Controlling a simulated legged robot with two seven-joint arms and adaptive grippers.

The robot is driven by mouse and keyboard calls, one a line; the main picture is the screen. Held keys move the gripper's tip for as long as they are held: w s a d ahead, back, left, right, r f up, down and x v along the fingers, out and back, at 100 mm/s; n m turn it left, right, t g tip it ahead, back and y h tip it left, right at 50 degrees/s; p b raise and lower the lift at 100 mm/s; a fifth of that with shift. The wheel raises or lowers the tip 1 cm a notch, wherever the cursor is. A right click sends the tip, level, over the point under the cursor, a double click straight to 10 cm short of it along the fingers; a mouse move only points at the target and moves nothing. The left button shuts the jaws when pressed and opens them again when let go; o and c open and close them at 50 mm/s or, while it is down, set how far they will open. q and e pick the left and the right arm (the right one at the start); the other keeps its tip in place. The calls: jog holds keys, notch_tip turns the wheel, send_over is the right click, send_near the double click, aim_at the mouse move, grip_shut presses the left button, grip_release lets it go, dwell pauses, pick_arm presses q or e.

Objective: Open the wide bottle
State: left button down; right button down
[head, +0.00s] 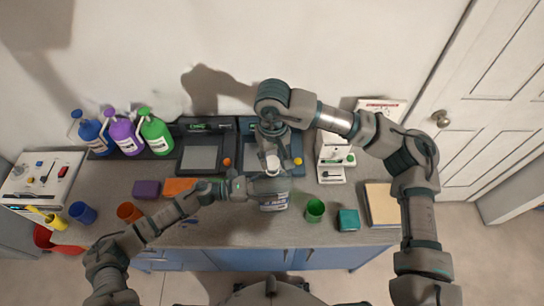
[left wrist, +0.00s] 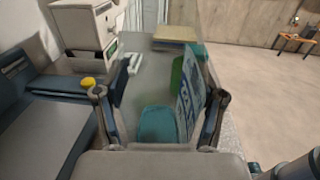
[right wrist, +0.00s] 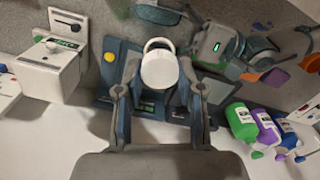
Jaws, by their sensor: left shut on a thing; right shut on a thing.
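The wide bottle (head: 273,204) has a white and blue label and stands about upright over the bench front. My left gripper (head: 270,188) is shut on it from the left. In the left wrist view the bottle's label (left wrist: 188,100) fills the right part between the fingers. My right gripper (head: 272,158) points down from above, shut on a white round cap (right wrist: 160,70). A pale ring shows just beyond the cap in the right wrist view. The grippers hide where cap and bottle meet, so I cannot tell whether they touch.
Blue, purple and green jugs (head: 155,132) stand at the back left. Two dark scales (head: 200,152) lie along the wall. A green cup (head: 315,210) and a teal block (head: 348,220) are close right of the bottle.

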aim_at(272, 160)
jog(key=shift+r, duration=1.95)
pick_arm(q)
grip_release()
jog(key=shift+a, duration=0.15)
